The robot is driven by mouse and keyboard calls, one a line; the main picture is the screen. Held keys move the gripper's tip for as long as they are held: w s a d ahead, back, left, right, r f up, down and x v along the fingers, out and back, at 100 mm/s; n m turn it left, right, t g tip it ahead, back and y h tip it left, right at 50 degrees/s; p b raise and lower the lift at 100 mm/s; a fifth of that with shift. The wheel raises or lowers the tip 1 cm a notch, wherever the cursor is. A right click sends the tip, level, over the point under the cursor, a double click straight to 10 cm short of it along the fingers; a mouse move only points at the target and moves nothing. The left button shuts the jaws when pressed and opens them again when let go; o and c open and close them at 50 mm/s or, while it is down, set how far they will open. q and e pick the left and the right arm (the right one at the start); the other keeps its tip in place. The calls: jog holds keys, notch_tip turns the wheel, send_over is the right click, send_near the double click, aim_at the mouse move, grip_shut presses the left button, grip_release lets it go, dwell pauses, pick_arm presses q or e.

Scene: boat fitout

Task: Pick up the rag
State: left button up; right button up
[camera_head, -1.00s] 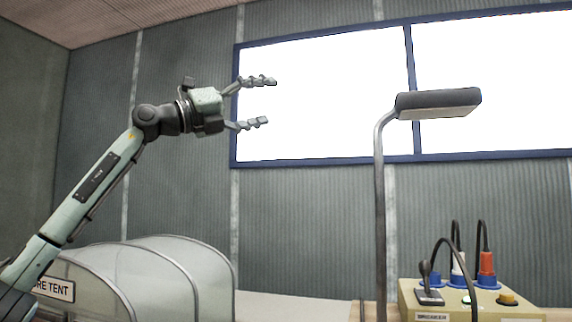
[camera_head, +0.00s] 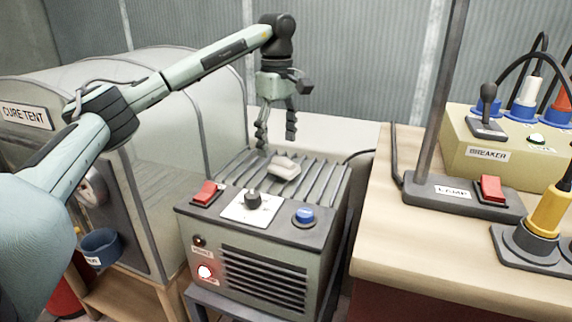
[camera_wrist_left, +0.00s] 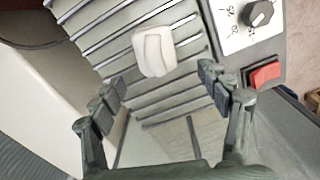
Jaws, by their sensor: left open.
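The rag (camera_head: 284,168) appears as a small off-white folded pad lying on the slatted top of a grey heater-like box (camera_head: 265,270). My left gripper (camera_head: 277,141) points down, open and empty, just above and slightly left of the rag. In the left wrist view the rag (camera_wrist_left: 154,50) lies ahead of the fingertips, between their lines. There is a gap between fingers and rag. My right gripper is not in view.
The box's front top edge carries a red switch (camera_head: 207,193), a dial (camera_head: 252,198) and a blue button (camera_head: 303,216). The cure tent (camera_head: 190,130) stands close on the left. On the right, a bench (camera_head: 440,255) holds a lamp base (camera_head: 455,194) and breaker box (camera_head: 500,150).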

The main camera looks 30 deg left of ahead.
aim_at(279, 158)
pick_arm(q)
jog(key=f, duration=0.5)
jog(key=shift+w, duration=0.2)
jog(key=c, duration=1.1)
